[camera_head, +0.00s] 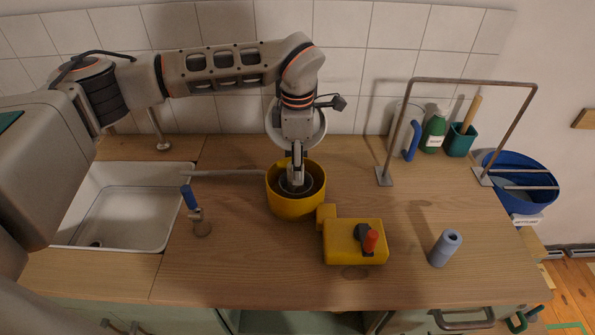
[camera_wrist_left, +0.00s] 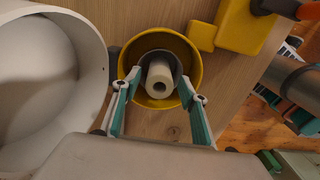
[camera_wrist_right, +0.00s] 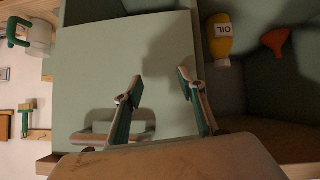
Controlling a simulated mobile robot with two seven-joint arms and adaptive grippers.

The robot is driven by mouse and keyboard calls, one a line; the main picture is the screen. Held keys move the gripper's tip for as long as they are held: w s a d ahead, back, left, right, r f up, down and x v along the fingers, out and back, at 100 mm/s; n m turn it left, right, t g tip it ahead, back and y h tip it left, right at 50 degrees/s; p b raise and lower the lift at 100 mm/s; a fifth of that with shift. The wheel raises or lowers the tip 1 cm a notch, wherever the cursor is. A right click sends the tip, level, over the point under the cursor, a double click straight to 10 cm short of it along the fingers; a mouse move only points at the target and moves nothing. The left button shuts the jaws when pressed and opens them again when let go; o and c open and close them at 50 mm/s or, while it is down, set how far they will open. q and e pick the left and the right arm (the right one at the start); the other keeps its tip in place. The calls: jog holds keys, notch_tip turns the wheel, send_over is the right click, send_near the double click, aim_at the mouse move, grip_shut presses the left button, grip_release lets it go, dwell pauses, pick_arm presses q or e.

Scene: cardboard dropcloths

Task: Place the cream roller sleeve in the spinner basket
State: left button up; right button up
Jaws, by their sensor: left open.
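The cream roller sleeve (camera_wrist_left: 161,76) stands inside the dark inner ring of the yellow spinner basket (camera_wrist_left: 194,59), its open end facing my left wrist camera. In the head view the spinner basket (camera_head: 293,208) sits on the wooden worktop, and the gripper mostly hides the sleeve. My left gripper (camera_head: 296,180) points down into the basket. In the left wrist view its fingers (camera_wrist_left: 160,80) are open, one on each side of the sleeve; I cannot tell whether they touch it. My right gripper (camera_wrist_right: 160,77) is open and empty in front of a pale green cabinet front.
A yellow box with a red knob (camera_head: 355,242) adjoins the basket. A metal frame (camera_head: 460,83) rises at the right. The front worktop is clear.

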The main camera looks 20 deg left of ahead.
pick_arm(q)
notch_tip(320, 180, up, 10)
jog(key=b, duration=0.1)
jog(key=shift+f, duration=0.15)
pick_arm(e)
jog(key=shift+w+a+r+y, duration=0.15)
jog(key=shift+w+a, duration=0.05)
jog(key=shift+a, duration=0.2)
jog(key=shift+w+a+r+y, duration=0.15)
jog(key=shift+a, duration=0.2)
jog(key=shift+d, duration=0.1)
